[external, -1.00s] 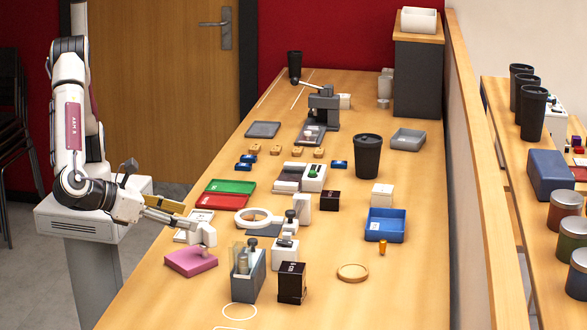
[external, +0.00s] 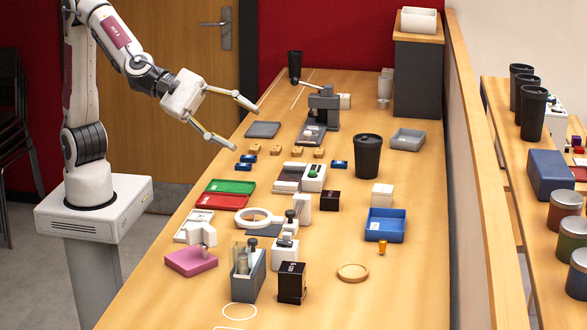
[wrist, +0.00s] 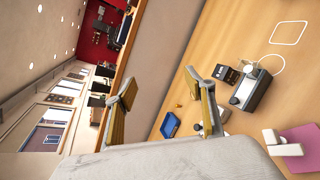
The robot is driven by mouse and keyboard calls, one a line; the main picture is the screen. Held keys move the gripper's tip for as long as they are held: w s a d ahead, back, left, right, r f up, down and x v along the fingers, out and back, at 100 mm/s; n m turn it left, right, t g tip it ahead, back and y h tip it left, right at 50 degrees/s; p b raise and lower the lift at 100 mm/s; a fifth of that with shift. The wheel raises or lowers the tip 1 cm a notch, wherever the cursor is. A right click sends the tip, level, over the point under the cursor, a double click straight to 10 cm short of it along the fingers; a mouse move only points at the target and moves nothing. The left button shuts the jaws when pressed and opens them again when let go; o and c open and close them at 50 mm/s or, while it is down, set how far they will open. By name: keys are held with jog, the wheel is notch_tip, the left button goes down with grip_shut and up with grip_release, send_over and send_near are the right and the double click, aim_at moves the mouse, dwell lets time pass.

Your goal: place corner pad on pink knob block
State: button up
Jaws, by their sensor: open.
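The pink block (external: 190,262) lies flat near the left edge of the table; part of it also shows at the right edge of the wrist view (wrist: 302,138).
A grey holder (external: 247,275) and a black box (external: 292,283) stand right of the pink block. Red (external: 222,201) and green (external: 232,187) trays lie behind it. A blue tray (external: 385,225) and a dark cup (external: 367,155) stand farther right. The table's front centre is fairly clear.

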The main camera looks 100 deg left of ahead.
jog(key=s+a+f+m+g+y, duration=0.2)
jog(key=s+a+f+m+g, duration=0.2)
jog(key=s+a+m, duration=0.7)
jog(key=s+a+f+m+g+y, duration=0.1)
jog(key=s+a+f+m+g, duration=0.2)
jog(key=s+a+f+m, duration=0.4)
jog(key=s+a+m, duration=0.4)
jog(key=s+a, duration=0.5)
jog(key=s, duration=0.2)
jog(key=shift+s+a+m+g+y, duration=0.25)
jog(key=shift+a+m+g+y, duration=0.15)
